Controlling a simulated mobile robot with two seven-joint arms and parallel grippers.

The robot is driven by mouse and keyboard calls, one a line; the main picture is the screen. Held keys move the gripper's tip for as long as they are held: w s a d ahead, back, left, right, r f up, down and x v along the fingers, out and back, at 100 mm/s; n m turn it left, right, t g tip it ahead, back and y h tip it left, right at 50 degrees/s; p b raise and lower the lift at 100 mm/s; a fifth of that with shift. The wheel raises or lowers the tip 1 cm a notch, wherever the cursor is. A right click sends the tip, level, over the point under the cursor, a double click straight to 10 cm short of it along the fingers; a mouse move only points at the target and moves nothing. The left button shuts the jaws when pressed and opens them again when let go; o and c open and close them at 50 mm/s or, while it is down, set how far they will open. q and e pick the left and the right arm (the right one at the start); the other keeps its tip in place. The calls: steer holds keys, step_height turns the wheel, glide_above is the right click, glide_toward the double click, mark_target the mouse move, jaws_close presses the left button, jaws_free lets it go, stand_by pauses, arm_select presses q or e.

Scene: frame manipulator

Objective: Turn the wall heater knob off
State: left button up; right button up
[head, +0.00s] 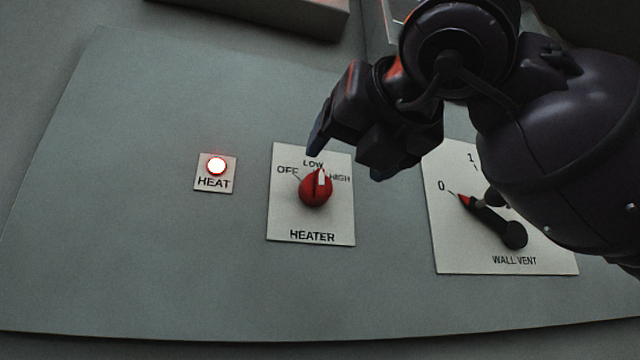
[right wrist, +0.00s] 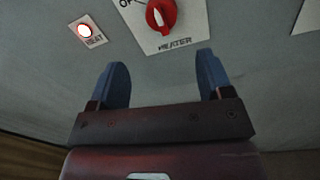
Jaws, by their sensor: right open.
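The red heater knob (head: 316,188) sits on a white plate (head: 311,229) marked OFF, LOW, HIGH and HEATER. Its white pointer is turned up, between the LOW and HIGH marks. My right gripper (head: 346,160) is above and right of the knob in the head view, apart from it. In the right wrist view, the two blue fingers (right wrist: 163,82) are spread open and empty. The knob (right wrist: 160,14) shows beyond them at the top, roughly centred between them. My left gripper is not in view.
A lit HEAT lamp (head: 217,166) glows white-red on a small plate left of the heater plate. A wall vent dial with a dark, red-tipped lever (head: 490,221) is at the right, partly behind my right arm. The grey panel (head: 130,230) is bare at the left.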

mark_target(322, 183)
steer(key=x, duration=0.3)
steer(key=p+x, duration=0.1)
steer(key=x, duration=0.5)
steer(key=shift+w+d+r+p, duration=0.1)
steer(key=shift+w+r+p, duration=0.15)
steer(key=shift+r+p, duration=0.05)
steer(key=shift+w+f, duration=0.1)
steer(key=shift+w, duration=0.45)
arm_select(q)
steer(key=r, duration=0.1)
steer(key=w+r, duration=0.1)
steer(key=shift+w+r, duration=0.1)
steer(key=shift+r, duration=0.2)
arm_select(e)
steer(key=shift+c, duration=0.3)
steer(key=c, duration=0.9)
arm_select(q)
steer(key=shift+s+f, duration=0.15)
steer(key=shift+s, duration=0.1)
arm_select(e)
steer(key=shift+o, duration=0.2)
